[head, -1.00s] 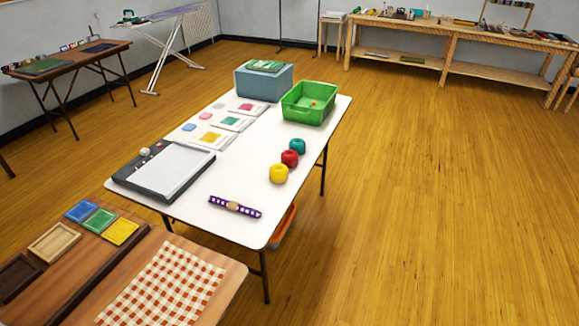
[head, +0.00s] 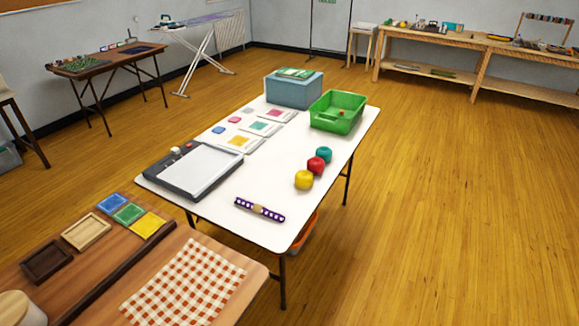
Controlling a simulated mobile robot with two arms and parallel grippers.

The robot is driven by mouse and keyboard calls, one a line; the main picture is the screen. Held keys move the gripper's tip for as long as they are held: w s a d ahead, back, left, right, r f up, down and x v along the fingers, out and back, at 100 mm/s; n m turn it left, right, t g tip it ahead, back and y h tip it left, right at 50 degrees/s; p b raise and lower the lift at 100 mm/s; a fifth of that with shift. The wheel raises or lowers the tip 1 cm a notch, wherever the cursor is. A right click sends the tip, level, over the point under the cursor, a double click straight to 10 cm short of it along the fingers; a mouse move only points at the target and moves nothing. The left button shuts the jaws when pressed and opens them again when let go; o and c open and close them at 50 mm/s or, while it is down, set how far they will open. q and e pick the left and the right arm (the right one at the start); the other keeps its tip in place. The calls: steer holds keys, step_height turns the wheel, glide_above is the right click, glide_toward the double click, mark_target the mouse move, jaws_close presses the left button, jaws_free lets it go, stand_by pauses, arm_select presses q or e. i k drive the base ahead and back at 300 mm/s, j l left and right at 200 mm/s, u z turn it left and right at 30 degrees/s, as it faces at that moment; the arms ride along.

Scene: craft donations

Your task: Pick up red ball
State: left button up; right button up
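The red ball (head: 316,166) lies on the white table (head: 262,229), toward its right edge. It sits in a row between a yellow ball (head: 304,180) at the front and a teal ball (head: 324,154) behind. The three are close together, and I cannot tell whether they touch. Neither of my grippers shows in the head view.
A green bin (head: 338,111) and a blue box (head: 293,91) stand at the table's far end. A purple strap (head: 260,209) lies nearer. A wooden table with a checkered cloth (head: 183,289) is at the front left. The floor on the right is clear.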

mark_target(316, 165)
steer(key=i+l+u, duration=0.25)
steer(key=u, duration=0.25)
steer(key=i+l+u, duration=0.25)
steer(key=u, duration=0.2)
steer(key=l, duration=0.1)
